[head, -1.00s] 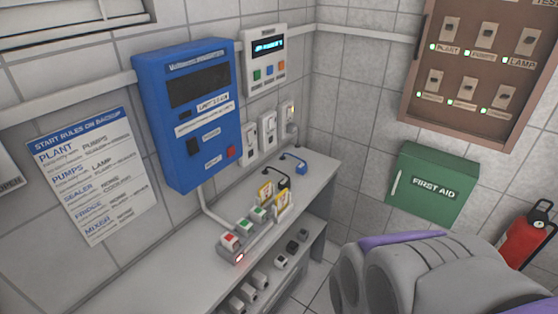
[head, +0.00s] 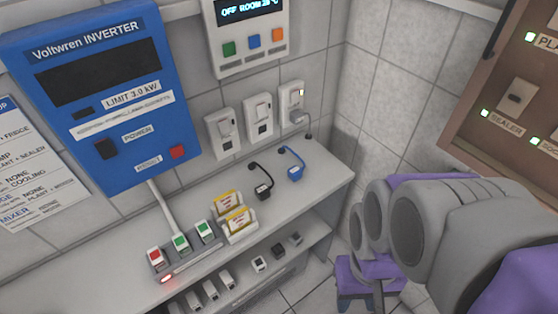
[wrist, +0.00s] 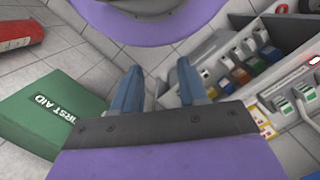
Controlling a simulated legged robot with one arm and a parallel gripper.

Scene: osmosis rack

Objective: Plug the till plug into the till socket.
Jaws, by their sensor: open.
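On the bench in the head view, a black plug (head: 263,191) and a blue plug (head: 295,173) lie on short cords. Three white wall sockets, left (head: 222,133), middle (head: 258,118) and right (head: 291,102), are above them. The right one has a grey plug (head: 297,117) in it; the other two look empty. I cannot read which plug or socket is the till's. My gripper (wrist: 160,88) is open and empty in the wrist view, with floor tiles between its fingers, apart from the bench.
The blue inverter (head: 100,95) and a control panel (head: 250,35) hang above the bench (head: 320,175). A power strip (head: 185,255) and card holders (head: 238,226) stand on it. The wrist view shows the green first aid box (wrist: 50,115), a red extinguisher (wrist: 15,35) and several coloured plugs (wrist: 238,70).

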